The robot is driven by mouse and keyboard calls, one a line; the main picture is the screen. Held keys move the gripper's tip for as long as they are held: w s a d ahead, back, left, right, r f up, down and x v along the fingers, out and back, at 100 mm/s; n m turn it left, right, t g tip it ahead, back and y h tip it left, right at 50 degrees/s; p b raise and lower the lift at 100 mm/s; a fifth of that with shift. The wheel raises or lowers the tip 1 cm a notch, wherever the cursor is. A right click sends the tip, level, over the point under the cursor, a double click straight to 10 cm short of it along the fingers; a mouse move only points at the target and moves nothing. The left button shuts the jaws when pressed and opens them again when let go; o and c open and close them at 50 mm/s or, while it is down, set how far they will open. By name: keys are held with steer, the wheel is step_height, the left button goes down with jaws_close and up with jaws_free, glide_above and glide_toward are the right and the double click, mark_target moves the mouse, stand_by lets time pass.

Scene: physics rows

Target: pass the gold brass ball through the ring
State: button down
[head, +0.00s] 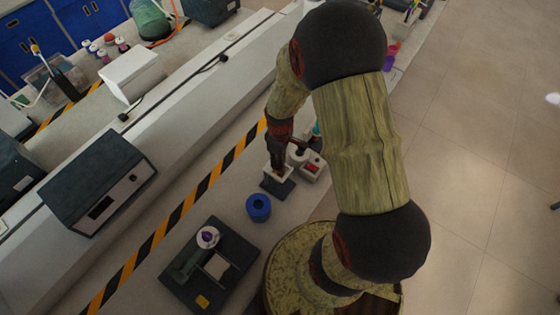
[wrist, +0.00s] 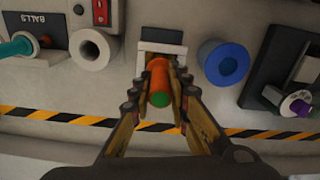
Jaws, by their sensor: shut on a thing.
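My gripper (wrist: 158,84) is shut on an orange handle (wrist: 159,72) with a green end, seen almost end-on in the wrist view. The handle stands over a small stand with a white frame (wrist: 162,32). In the head view my gripper (head: 279,158) is above that stand (head: 277,184). I cannot make out a gold brass ball; the far end of the handle is hidden. A blue ring-shaped block (wrist: 223,63) stands beside the stand, apart from my gripper. I cannot tell which thing is the task's ring.
A white hollow cylinder (wrist: 93,48) and a holder marked BALLS (wrist: 40,50) with a teal handle are left in the wrist view. A dark tray (head: 238,250) bears a white and purple piece (head: 208,237). A grey instrument box (head: 100,185) stands behind the striped tape.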

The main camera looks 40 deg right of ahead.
steer(key=shift+f+b, duration=0.55)
steer(key=shift+f, duration=0.3)
stand_by(1.1)
steer(key=shift+r+p, duration=0.95)
steer(key=shift+r, duration=0.4)
stand_by(2.1)
steer(key=shift+r+p, duration=2.3)
steer(key=shift+r, duration=1.05)
